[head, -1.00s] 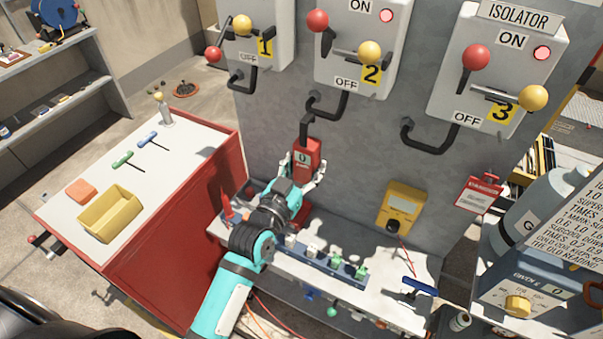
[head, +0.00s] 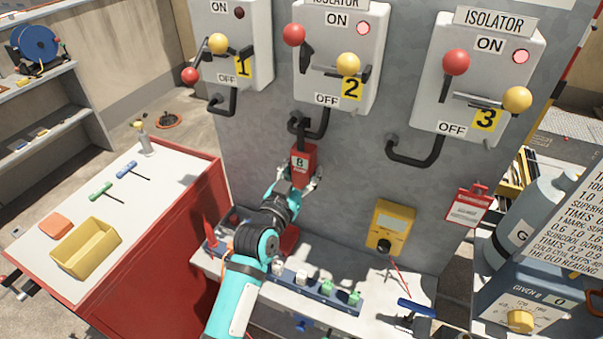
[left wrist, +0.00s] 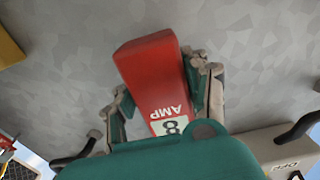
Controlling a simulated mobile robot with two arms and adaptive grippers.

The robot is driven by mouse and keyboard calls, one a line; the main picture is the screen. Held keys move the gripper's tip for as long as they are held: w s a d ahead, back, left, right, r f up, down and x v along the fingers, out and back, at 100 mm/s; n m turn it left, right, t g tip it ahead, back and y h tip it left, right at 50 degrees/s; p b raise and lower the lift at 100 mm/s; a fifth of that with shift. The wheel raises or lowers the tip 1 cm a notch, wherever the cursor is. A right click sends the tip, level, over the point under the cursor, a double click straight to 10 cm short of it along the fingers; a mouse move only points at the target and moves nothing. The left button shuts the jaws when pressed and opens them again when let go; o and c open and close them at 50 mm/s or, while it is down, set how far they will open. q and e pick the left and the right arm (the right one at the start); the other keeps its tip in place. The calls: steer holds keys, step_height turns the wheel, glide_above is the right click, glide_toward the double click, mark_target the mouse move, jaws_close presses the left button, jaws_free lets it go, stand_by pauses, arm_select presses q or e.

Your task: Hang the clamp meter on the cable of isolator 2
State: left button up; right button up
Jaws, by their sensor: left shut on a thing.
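The red clamp meter (head: 304,158) is upright in my left gripper (head: 303,178), whose fingers are shut on its sides. It also shows in the left wrist view (left wrist: 150,75), where its display reads 8 above AMP. Its dark jaw (head: 297,128) is up at the black cable of isolator 2 (head: 322,122), overlapping the cable's left end. Whether the jaw encircles the cable cannot be told for sure. Isolator 2 (head: 340,55) is the middle grey box with a lit red lamp. My right gripper is not in view.
Isolator 1 (head: 235,40), its lamp dark, and isolator 3 (head: 485,75), its lamp lit, flank isolator 2. A yellow meter (head: 391,228) and a red tag (head: 467,207) are on the panel. Below is a pale ledge (head: 375,300); at left stands a red cabinet with a yellow bin (head: 87,248).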

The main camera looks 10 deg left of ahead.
arm_select(q)
steer(key=shift+f, duration=0.25)
steer(key=o, duration=1.4)
steer(key=shift+s+f, duration=0.1)
steer(key=shift+s, duration=0.05)
steer(key=shift+s+a, duration=0.1)
steer(key=shift+s, duration=0.2)
steer(key=s, duration=0.3)
steer(key=s+a, duration=0.1)
steer(key=s, duration=0.3)
steer(key=s+a, duration=0.1)
steer(key=s, duration=0.3)
steer(key=shift+a, duration=0.1)
